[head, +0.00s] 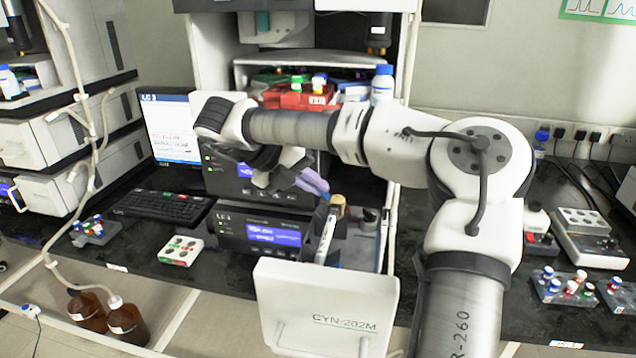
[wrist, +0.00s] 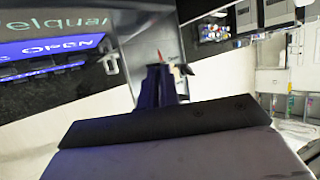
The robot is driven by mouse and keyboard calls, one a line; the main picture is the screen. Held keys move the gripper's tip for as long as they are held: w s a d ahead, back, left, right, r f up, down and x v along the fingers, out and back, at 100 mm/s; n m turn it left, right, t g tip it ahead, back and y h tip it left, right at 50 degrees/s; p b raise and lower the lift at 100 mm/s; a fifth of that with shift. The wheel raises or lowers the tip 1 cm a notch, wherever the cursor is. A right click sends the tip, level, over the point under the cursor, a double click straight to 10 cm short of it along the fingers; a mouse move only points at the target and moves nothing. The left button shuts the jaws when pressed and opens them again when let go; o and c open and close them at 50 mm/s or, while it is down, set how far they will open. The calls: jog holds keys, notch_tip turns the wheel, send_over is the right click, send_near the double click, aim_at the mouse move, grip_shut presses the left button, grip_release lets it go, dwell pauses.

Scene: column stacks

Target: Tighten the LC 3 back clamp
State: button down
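The LC 3 stack stands at the centre of the head view, its lower module (head: 262,234) marked LC 3 with a lit blue display. A white tube with dark print (head: 326,238) and a brown-capped piece (head: 338,201) stand at this module's right end. My gripper (head: 322,190), with purple fingertips, is in front of the stack, just above and left of the brown cap. In the wrist view, its dark purple fingers (wrist: 160,86) are close together beside a grey plate with a small red tip. Any grip is unclear. I cannot single out the back clamp.
A monitor (head: 168,127) reading LC 3 and a keyboard (head: 161,206) are left of the stack. A vial block (head: 181,250) lies at the bench front. Bottles and a red tray (head: 300,97) fill the shelf above. In the wrist view, a blue display (wrist: 50,48) reads OPEN.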

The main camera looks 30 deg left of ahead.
jog(key=shift+a+f, duration=0.1)
dwell(0.5)
jog(key=c, duration=1.6)
grip_release()
jog(key=p+v, duration=1.3)
jog(key=v, duration=0.1)
jog(key=shift+s+a+f, duration=0.1)
jog(key=shift+a+f, duration=0.05)
jog(key=shift+f, duration=0.05)
